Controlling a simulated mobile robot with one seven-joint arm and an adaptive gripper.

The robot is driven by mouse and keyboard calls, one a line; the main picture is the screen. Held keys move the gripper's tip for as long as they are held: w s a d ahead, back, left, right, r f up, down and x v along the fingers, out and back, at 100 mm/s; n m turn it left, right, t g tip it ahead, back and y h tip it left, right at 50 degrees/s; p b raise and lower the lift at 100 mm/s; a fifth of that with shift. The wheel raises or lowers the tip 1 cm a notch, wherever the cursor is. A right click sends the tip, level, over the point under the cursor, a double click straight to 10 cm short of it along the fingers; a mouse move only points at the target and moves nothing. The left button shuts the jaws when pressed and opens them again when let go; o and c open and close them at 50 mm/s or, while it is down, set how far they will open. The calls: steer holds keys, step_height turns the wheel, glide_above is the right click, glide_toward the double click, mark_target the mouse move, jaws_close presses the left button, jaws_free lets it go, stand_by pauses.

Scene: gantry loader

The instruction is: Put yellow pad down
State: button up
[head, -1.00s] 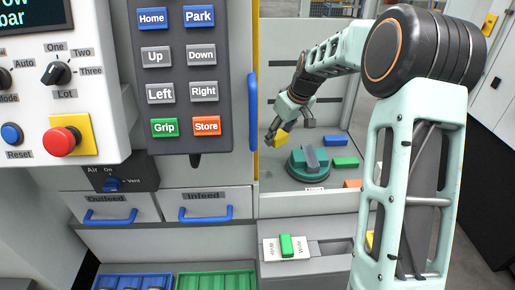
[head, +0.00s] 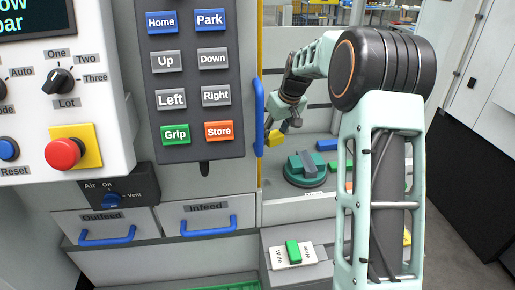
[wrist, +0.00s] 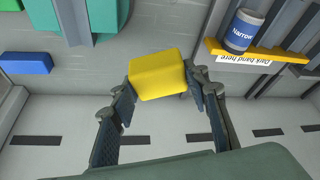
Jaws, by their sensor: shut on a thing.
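The yellow pad (head: 275,137) is a small block at the left of the bay behind the control panel. It shows large in the wrist view (wrist: 157,76), between the two fingertips. My gripper (wrist: 160,82) is shut on it, one finger at each side. Whether the pad touches a surface below is unclear.
A blue block (head: 327,145) lies behind the fixture. A can marked "Narrow" (wrist: 241,32) stands on a yellow ledge (wrist: 262,53) at the wrist view's upper right. A green block on a labelled plate (head: 293,253) is in front. The control panel (head: 205,100) stands at left.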

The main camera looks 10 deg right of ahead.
steer(key=w+a+f, duration=0.1)
steer(key=w+f, duration=0.1)
steer(key=w, duration=0.1)
steer(key=w+a+f+p, duration=0.1)
steer(key=w+f, duration=0.2)
steer(key=w+a+f, duration=0.1)
steer(key=w+f, duration=0.1)
steer(key=w, duration=0.1)
steer(key=shift+w+a+f+p, duration=0.15)
steer(key=shift+w+f+p, duration=0.15)
steer(key=shift+f+p, duration=0.1)
steer(key=shift+w+a+f, duration=0.1)
steer(key=shift+w+f, duration=0.05)
steer(key=shift+f, duration=0.15)
steer(key=shift+w+f, duration=0.1)
steer(key=shift+f, duration=1.45)
steer(key=shift+f, duration=0.25)
steer(key=o, duration=1.1)
steer(key=shift+r, duration=0.2)
